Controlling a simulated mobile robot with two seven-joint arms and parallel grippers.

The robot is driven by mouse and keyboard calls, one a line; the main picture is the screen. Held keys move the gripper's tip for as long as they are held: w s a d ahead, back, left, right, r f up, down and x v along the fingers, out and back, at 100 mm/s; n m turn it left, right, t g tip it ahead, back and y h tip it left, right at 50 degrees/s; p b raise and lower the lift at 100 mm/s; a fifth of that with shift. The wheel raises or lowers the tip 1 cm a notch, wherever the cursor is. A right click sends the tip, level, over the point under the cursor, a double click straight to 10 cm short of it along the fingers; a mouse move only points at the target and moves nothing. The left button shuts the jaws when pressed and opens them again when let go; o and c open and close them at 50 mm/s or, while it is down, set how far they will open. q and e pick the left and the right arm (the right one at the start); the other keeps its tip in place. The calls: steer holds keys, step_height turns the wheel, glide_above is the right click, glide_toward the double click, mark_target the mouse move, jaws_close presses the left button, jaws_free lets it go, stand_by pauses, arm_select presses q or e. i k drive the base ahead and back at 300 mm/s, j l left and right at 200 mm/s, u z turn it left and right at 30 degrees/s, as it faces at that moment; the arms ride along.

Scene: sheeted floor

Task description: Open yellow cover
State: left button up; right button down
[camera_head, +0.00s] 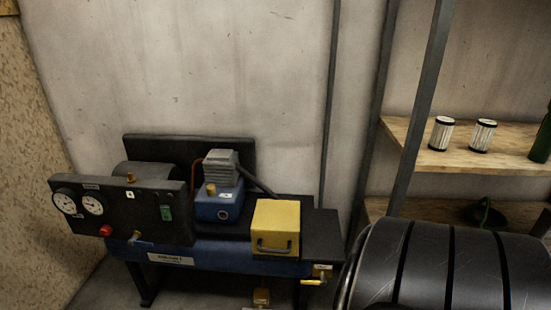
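The yellow cover (277,220) is a box-shaped lid on the right part of a compressor bench. It looks closed, and what is under it is hidden. A dark handle (274,248) sits low on its front face. Neither of my grippers shows in the head view.
The compressor bench (322,235) carries a gauge panel (120,212) at left and a blue pump unit (220,200) beside the cover. A yellow-handled valve (314,281) sticks out below right. A large black ribbed object (455,265) fills the lower right. Wooden shelves (470,160) hold two white canisters.

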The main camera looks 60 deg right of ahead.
mark_target(274, 227)
steer(key=z, duration=1.95)
